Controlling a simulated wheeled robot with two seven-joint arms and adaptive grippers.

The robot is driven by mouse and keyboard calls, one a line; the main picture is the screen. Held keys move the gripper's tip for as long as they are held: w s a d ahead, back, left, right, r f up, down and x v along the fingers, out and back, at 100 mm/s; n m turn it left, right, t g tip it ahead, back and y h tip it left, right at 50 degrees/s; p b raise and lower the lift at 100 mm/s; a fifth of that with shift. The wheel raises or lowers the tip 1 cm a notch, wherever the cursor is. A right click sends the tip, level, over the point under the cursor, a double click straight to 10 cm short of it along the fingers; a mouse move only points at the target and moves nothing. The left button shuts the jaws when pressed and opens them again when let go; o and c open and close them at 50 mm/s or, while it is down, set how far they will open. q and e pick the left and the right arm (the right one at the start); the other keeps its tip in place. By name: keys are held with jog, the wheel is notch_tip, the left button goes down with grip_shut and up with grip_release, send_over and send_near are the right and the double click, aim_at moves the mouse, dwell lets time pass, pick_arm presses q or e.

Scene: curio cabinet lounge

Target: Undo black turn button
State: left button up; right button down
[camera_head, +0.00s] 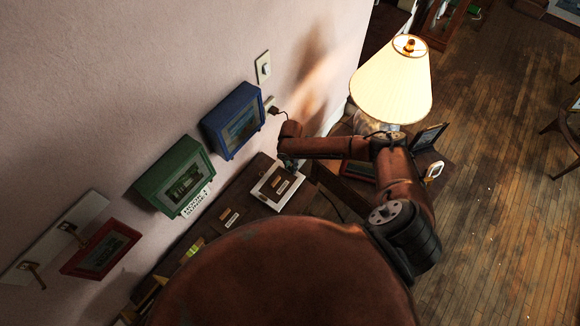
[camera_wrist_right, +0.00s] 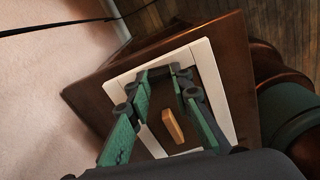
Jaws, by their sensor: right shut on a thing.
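A white-framed panel (camera_head: 294,193) with a dark middle lies on the brown cabinet top by the wall. It also shows in the wrist view (camera_wrist_right: 222,102), with a tan turn button (camera_wrist_right: 172,127) on its dark middle. My right gripper (camera_head: 288,161) is over the far end of this panel. In the wrist view its green-padded fingers (camera_wrist_right: 163,78) straddle a small dark piece, which looks like the black turn button, at their tips; the fingers hide most of it. The tan button shows between the fingers, nearer the wrist. My left gripper is out of view.
Blue (camera_head: 232,121), green (camera_head: 176,177) and red (camera_head: 101,249) framed boxes hang on the wall. A lit lamp (camera_head: 391,88) and a photo frame (camera_head: 428,137) stand on a side table beyond my right arm. The wooden floor (camera_head: 495,200) at right is mostly clear.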

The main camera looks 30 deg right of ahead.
jog(key=shift+n, duration=0.9)
jog(key=shift+d, duration=0.1)
jog(key=c, duration=1.7)
grip_release()
notch_tip(320, 180, up, 12)
jog(key=shift+r, duration=0.1)
